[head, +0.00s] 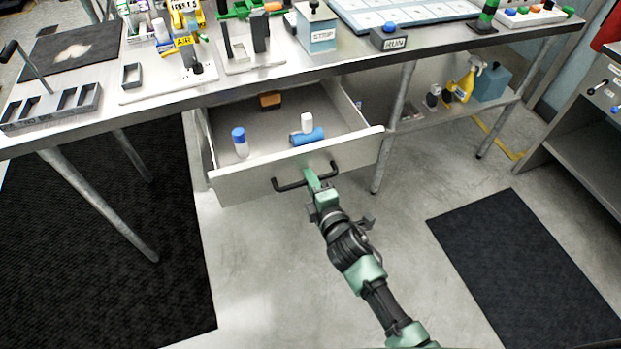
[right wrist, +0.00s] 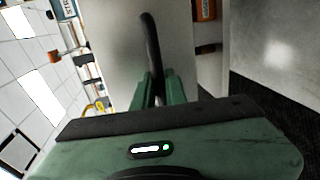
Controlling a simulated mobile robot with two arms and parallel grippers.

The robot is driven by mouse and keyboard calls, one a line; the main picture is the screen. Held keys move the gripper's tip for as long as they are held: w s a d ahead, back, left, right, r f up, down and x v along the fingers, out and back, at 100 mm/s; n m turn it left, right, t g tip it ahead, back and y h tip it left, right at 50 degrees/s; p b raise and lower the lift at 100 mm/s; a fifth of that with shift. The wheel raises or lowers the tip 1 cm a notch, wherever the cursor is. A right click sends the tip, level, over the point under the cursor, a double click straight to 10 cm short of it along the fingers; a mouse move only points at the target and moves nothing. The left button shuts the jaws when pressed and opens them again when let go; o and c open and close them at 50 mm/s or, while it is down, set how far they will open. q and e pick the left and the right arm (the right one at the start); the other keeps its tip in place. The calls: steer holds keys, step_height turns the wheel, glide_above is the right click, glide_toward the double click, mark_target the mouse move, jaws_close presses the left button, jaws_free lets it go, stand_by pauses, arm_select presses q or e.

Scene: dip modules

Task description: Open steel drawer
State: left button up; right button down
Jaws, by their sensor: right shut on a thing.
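The steel drawer (head: 232,188) under the workbench is pulled out, and its inside shows in the head view. A black bar handle (head: 290,186) is fixed on its front. My right gripper (head: 309,174) is shut on this handle near its right half. In the right wrist view the handle (right wrist: 151,45) rises from between the green fingers (right wrist: 158,90). In the drawer lie a white bottle with a blue cap (head: 240,143), a blue cylinder (head: 307,137), a small white piece (head: 307,122) and an orange-brown block (head: 270,100). My left gripper is not in view.
The workbench (head: 130,112) above carries trays, a STOCK box (head: 316,30) and a RUN button box (head: 389,38). A metal bench leg (head: 397,125) stands just right of the drawer. Dark mats (head: 525,260) lie on the floor, with clear floor in front of the drawer.

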steer(key=c, duration=1.7)
jaws_free()
steer(key=shift+c, duration=0.2)
steer(key=v, duration=0.7)
steer(key=shift+s, duration=0.4)
steer(key=shift+d+f, duration=0.1)
steer(key=shift+d, duration=0.05)
